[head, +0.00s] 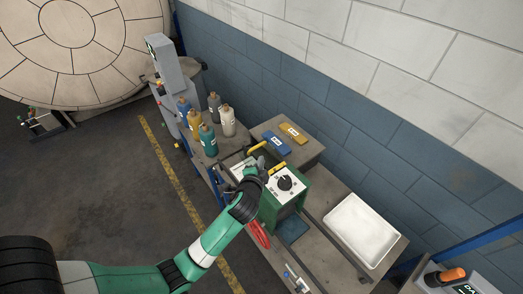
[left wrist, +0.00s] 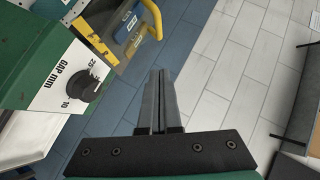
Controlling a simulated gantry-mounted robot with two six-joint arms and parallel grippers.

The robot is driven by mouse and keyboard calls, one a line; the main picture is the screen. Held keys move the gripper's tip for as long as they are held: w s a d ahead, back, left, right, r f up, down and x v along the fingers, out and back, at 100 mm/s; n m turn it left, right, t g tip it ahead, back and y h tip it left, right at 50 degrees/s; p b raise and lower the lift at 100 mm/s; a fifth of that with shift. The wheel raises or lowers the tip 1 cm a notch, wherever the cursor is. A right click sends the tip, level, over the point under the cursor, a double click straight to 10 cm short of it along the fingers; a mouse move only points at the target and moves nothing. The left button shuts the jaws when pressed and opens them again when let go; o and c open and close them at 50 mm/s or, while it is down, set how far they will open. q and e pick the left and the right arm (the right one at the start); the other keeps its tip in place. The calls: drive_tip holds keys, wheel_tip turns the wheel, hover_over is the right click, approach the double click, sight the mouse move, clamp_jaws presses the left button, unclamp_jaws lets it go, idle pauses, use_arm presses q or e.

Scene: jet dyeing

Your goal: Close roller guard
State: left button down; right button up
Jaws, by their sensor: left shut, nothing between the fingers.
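The green roller machine (head: 268,213) stands on the bench and has a white panel with a black dial (head: 285,183). A dark plate edged in yellow, seemingly the roller guard, shows in the left wrist view (left wrist: 122,38), with a curved yellow handle (left wrist: 153,18). In the head view a yellow handle (head: 257,146) and a yellow bar (head: 278,168) show at the machine's top. My left gripper (head: 256,166) is by the machine's top left; its fingers (left wrist: 160,75) are together and empty, apart from the handle in the left wrist view. My arm partly hides the machine. I cannot tell the guard's exact angle.
Several bottles (head: 208,140) stand behind the machine at the left. A white tray (head: 362,231) lies at the right. Floor left of the bench is clear.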

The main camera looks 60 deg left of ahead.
use_arm(q)
drive_tip(key=f+b+x, duration=0.1)
drive_tip(key=b+x, duration=0.2)
drive_tip(key=x, duration=0.1)
approach(260, 149)
drive_tip(key=w+r, duration=0.1)
drive_tip(key=w+a+r, duration=0.1)
drive_tip(key=w, duration=0.1)
drive_tip(key=shift+w+a+r, duration=0.2)
drive_tip(key=shift+w+r, duration=0.05)
drive_tip(key=shift+r, duration=0.05)
drive_tip(key=shift+a+f, duration=0.4)
drive_tip(key=shift+a, duration=0.15)
